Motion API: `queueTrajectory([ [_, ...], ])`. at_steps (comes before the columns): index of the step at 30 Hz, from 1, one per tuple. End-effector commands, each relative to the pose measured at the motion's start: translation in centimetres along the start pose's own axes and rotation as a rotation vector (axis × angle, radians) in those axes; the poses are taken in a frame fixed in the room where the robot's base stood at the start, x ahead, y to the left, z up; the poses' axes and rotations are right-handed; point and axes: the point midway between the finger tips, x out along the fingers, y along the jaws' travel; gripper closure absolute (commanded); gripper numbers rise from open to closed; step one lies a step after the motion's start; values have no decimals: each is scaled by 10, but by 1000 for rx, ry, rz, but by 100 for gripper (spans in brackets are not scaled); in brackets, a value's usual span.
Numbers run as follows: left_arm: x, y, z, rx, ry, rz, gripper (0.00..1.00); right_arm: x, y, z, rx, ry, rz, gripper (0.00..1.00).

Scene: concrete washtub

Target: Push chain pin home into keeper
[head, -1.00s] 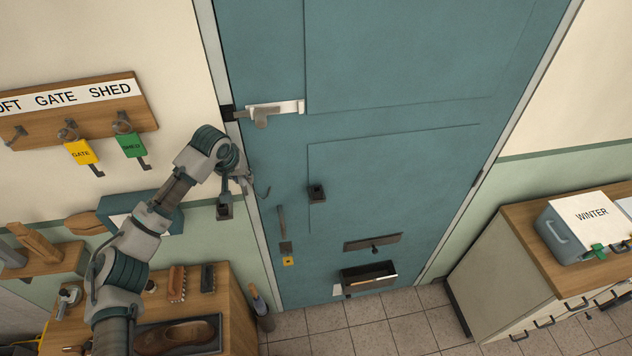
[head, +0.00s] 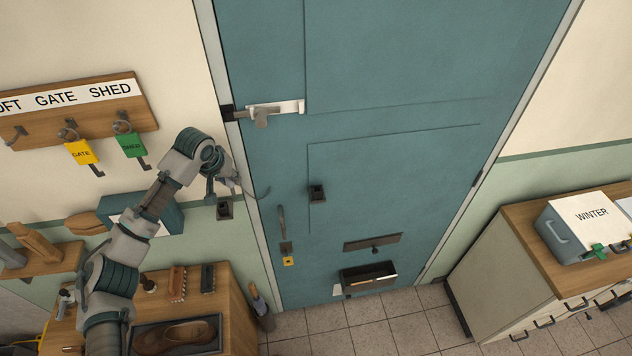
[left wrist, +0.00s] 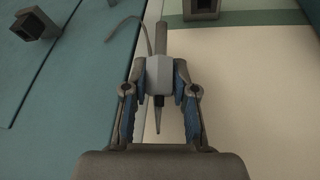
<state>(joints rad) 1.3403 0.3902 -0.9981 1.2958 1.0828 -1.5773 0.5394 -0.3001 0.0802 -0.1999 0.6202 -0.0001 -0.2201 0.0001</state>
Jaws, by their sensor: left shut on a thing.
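My left gripper (head: 230,184) is in front of the door's left edge. In the left wrist view its fingers (left wrist: 160,82) are shut on a pale grey piece (left wrist: 160,72), which I take for the chain pin; a dark tapered end points toward the camera. A thin dark curved strand, seemingly the chain (head: 262,193), runs from beside it toward the door. A dark square block with an opening (head: 317,194) is on the door. A similar block (head: 224,208) is on the wall just below the gripper. I cannot tell which is the keeper. The held piece is apart from both.
The blue door (head: 400,150) has a bolt (head: 268,112) above the gripper. A key board (head: 75,112) with yellow and green tags hangs at left. A wooden cabinet (head: 235,320) with brushes and a shoe is below. Space before the door's middle is clear.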

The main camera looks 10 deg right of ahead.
Motion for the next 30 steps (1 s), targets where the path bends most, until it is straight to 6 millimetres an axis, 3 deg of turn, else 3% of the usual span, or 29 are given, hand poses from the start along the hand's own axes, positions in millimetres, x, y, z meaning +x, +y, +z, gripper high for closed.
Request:
queueTrajectory([
  [18, -7, -38, 8, -2, 0, 0, 100, 0, 1, 0, 0, 0, 1, 46],
  [30, -8, -41, 8, 0, 0, 0, 100, 0, 0, 0, 0, 0, 1, 46],
])
